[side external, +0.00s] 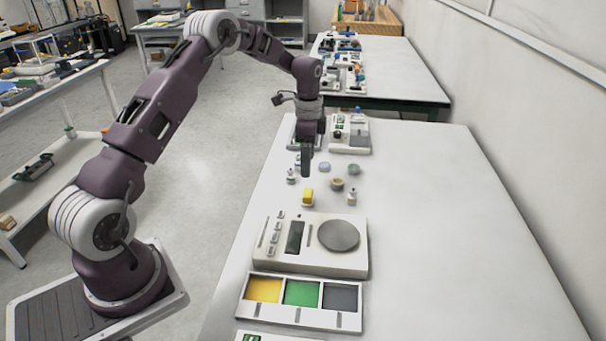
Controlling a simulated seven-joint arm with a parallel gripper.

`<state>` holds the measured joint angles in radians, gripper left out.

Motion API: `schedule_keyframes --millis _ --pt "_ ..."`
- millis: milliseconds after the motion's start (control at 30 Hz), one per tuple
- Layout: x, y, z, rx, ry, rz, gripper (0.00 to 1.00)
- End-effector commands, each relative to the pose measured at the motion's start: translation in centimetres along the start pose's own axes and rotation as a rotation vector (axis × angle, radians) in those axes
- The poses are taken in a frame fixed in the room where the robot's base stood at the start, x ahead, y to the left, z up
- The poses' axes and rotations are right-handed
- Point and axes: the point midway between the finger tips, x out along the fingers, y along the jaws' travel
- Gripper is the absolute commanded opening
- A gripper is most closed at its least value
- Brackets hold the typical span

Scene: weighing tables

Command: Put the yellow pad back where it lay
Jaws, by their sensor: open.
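A tray (303,318) near the bottom has three sections: yellow (264,289), green (302,293) and dark grey (341,297). I cannot tell whether these are pads or coloured floors. My gripper (306,174) points down over the table, just beyond the yellow piece and apart from it. It is open, with its fingers seen nearly edge-on and nothing visible between them.
A scale (268,262) with a round grey pan (338,236) stands between the yellow piece and the tray. Several small weights and dishes, including a brown dish (337,183), lie around my gripper. Another device (351,134) stands behind. The table's right side is clear.

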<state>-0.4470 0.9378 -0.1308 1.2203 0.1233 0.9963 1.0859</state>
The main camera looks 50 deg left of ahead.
Motion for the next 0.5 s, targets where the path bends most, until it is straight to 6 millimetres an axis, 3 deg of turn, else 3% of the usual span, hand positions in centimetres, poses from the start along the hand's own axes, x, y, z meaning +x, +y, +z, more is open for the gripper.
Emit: schedule_keyframes --millis 167,267,367,400,500 --pt "-1.4 0.4 -0.2 -0.006 0.003 -0.010 0.66" --pt "-6.0 2.7 -1.1 -0.055 0.015 -0.055 0.66" --pt "-12.8 7.7 -1.4 -0.156 0.047 -0.121 0.66" --pt "-15.2 10.2 -1.2 -0.204 0.068 -0.148 0.66" --pt "-20.2 17.2 0.3 -0.333 0.138 -0.204 0.66"
